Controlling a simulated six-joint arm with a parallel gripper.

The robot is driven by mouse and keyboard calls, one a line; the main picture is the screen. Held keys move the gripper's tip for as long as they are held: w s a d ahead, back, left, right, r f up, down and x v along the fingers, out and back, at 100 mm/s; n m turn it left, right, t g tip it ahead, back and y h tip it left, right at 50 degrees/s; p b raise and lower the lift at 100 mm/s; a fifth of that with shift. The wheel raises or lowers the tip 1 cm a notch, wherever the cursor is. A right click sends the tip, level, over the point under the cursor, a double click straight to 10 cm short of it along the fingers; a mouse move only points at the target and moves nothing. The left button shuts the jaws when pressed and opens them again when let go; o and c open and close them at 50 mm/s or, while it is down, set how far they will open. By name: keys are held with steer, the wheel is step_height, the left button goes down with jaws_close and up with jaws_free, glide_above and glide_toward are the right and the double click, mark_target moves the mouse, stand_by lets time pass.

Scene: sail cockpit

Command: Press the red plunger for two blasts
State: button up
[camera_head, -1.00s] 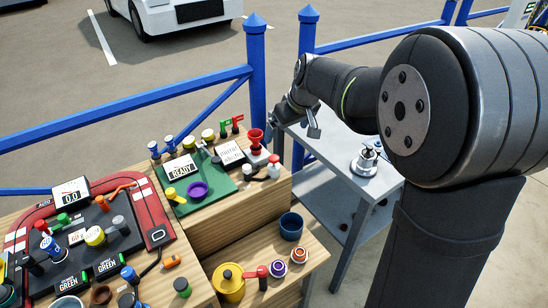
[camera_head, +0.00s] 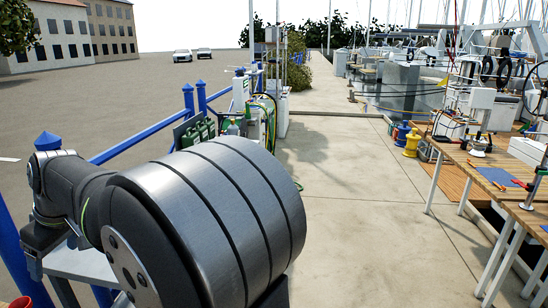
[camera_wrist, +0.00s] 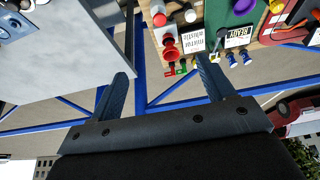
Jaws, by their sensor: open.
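In the wrist view, a red flared, horn-like piece (camera_wrist: 170,48) stands at the edge of a wooden bench. Close by is a red round-topped piece (camera_wrist: 158,18); I cannot tell which of the two, if either, is the plunger. My gripper (camera_wrist: 162,70) is open and empty, its two fingers spread apart and pointing towards the bench edge. It appears apart from both red pieces. In the head view only my arm shows at the left, and the gripper is not clearly visible; a bit of red (camera_head: 20,302) shows at the bottom left corner.
The wrist view shows white cards, a purple dish (camera_wrist: 244,6) and a grey table (camera_wrist: 60,70) beside the bench. Blue railings (camera_head: 150,140) run along the left in the head view. A wooden table (camera_head: 470,165) with equipment stands right; the walkway between is clear.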

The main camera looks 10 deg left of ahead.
jaws_close()
stand_by(1.4)
